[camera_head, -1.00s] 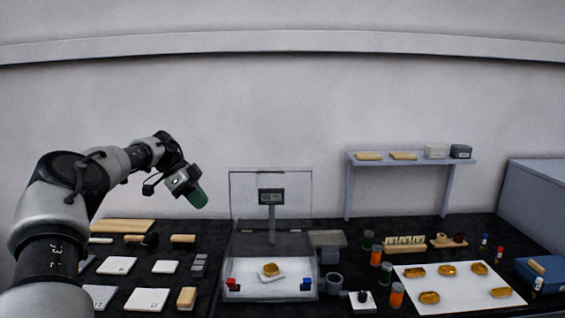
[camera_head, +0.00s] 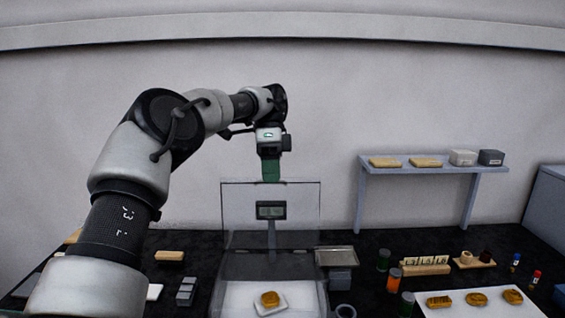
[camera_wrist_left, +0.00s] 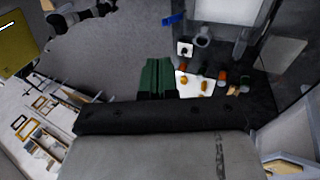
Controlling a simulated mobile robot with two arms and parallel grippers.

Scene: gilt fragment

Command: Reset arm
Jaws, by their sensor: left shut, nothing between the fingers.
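My left gripper (camera_head: 271,170) hangs from the raised left arm, pointing down above the clear scale case (camera_head: 236,205). Its green fingers are closed together with nothing between them. They also show side by side in the left wrist view (camera_wrist_left: 157,78). Inside the case, a gold fragment (camera_head: 269,299) lies on a small white dish (camera_head: 284,308). A small dark display (camera_head: 271,210) stands behind it. My right gripper is in neither view.
A wall shelf (camera_head: 435,168) with several blocks is at the right. Below it, a white sheet (camera_head: 440,312) bears several gold fragments. Orange and green jars (camera_head: 393,280) and a tan rack (camera_head: 425,265) stand beside it. My left arm hides much of the table's left side.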

